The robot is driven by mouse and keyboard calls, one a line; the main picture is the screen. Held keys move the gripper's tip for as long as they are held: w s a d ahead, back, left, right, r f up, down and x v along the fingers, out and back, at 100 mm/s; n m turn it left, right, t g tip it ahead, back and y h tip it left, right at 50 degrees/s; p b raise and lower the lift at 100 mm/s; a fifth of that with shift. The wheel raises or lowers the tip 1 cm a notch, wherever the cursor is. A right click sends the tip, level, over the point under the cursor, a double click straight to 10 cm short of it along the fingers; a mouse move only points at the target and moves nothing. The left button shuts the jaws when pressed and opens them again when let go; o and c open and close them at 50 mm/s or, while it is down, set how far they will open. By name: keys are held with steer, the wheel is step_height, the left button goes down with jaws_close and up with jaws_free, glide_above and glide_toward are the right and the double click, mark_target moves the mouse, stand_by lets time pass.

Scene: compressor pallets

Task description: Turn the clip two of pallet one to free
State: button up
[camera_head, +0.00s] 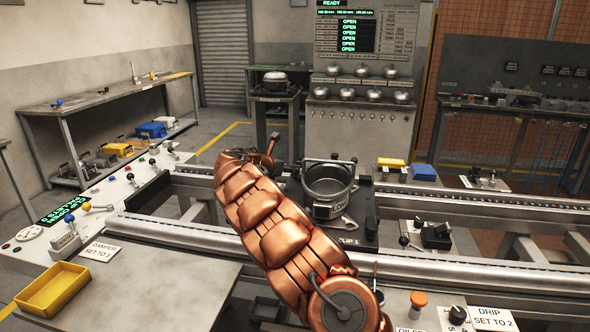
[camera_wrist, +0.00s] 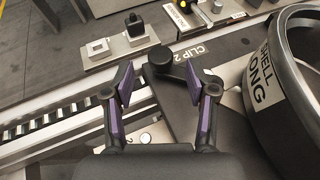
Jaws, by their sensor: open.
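Clip two is a dark lever with a round black knob (camera_wrist: 161,60), beside the printed "CLIP 2" label (camera_wrist: 188,52) in the wrist view. My gripper (camera_wrist: 158,76) is open, its purple-padded fingers apart. The knob shows between and just beyond the fingertips; I cannot tell whether they touch it. The lever runs right from the knob, partly hidden behind the right finger. Pallet one (camera_head: 363,212) carries a round metal shell (camera_head: 327,184), whose "SHELL" label (camera_wrist: 262,75) shows at right in the wrist view. In the head view my gripper (camera_head: 272,152) is at the pallet's far left.
A conveyor rail (camera_head: 190,236) runs across in front of the pallet. Small control blocks (camera_wrist: 101,47) stand beyond the knob in the wrist view. A yellow tray (camera_head: 52,290) lies at the near left. A board with "OPEN" rows (camera_head: 348,35) stands at the back.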

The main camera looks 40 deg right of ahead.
steer(key=shift+x, duration=2.55)
jaws_close()
